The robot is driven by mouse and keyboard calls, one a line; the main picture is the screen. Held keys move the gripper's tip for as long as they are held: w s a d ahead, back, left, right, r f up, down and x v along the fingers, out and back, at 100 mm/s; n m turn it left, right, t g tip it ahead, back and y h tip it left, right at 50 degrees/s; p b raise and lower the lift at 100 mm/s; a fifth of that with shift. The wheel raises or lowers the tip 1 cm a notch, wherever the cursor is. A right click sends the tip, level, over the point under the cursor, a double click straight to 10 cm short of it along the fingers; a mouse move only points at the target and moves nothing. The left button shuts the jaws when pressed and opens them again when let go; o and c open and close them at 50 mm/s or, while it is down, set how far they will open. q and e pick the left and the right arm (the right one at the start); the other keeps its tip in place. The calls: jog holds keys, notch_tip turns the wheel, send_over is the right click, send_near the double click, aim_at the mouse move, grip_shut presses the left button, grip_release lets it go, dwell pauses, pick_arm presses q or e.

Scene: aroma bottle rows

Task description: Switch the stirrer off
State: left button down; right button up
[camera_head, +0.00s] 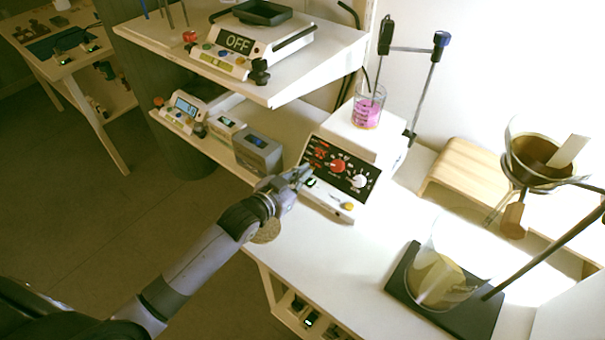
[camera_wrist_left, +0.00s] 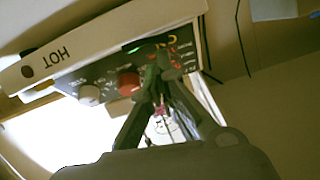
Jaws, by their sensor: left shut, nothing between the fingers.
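The stirrer (camera_head: 348,133) is a white hotplate unit with a black front panel (camera_head: 341,168). The panel has a lit red display, a red knob (camera_head: 338,165) and a white knob (camera_head: 359,181). A beaker of pink liquid (camera_head: 368,107) stands on its top. My left gripper (camera_head: 303,173) is shut and empty at the left end of the panel. In the left wrist view the panel appears upside down, and the fingertips (camera_wrist_left: 160,62) cover part of it beside a green-lit spot (camera_wrist_left: 134,49). Whether they touch it I cannot tell. My right gripper is not in view.
A grey box (camera_head: 258,152) and small instruments stand left of the stirrer. A shelf above holds a scale reading OFF (camera_head: 238,43). A glass vessel on a black base (camera_head: 446,300) stands at front right. The white bench top between is clear.

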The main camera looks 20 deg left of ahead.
pick_arm(q)
jog(key=shift+w+a+f+n+p, duration=0.1)
jog(key=shift+a+f+n+p, duration=0.2)
jog(key=shift+n+p, duration=0.1)
jog(key=shift+f+h, duration=0.1)
jog(key=shift+h, duration=0.2)
jog(key=shift+d, duration=0.1)
jog(key=shift+r, duration=0.3)
jog(key=r+p, duration=0.4)
jog(key=shift+w+a+r+p, duration=0.15)
jog(key=shift+a+r+p, duration=0.15)
jog(key=shift+a+p, duration=0.05)
jog(key=f+b+v, duration=0.1)
jog(key=v, duration=0.9)
jog(key=shift+b, duration=0.35)
jog(key=shift+a, duration=0.1)
